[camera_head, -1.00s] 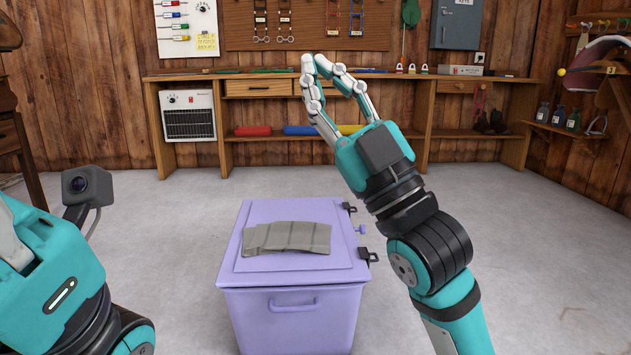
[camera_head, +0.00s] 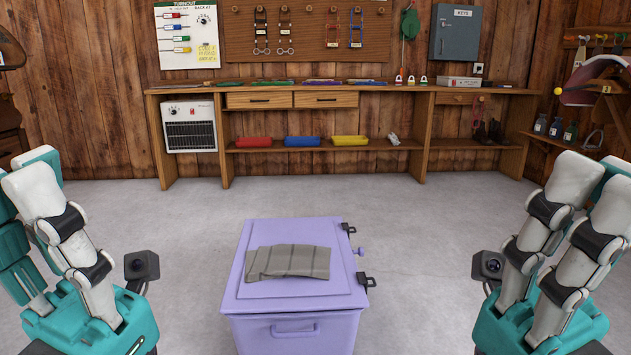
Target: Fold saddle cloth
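The saddle cloth (camera_head: 290,262) is grey with faint darker stripes. It lies as a small, roughly rectangular piece on the lid of a lilac chest (camera_head: 345,291), with an uneven left end where layers seem to overlap. My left gripper (camera_head: 36,174) is raised at the left edge, and my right gripper (camera_head: 596,186) is raised at the right edge. Both are well apart from the cloth and the chest, with no object seen in them.
Black latches (camera_head: 365,280) stick out from the chest's right side. A wooden bench (camera_head: 385,90) along the back wall carries red, blue and yellow trays (camera_head: 349,141) on its lower shelf. A white heater (camera_head: 189,123) is at its left. The grey floor around the chest is clear.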

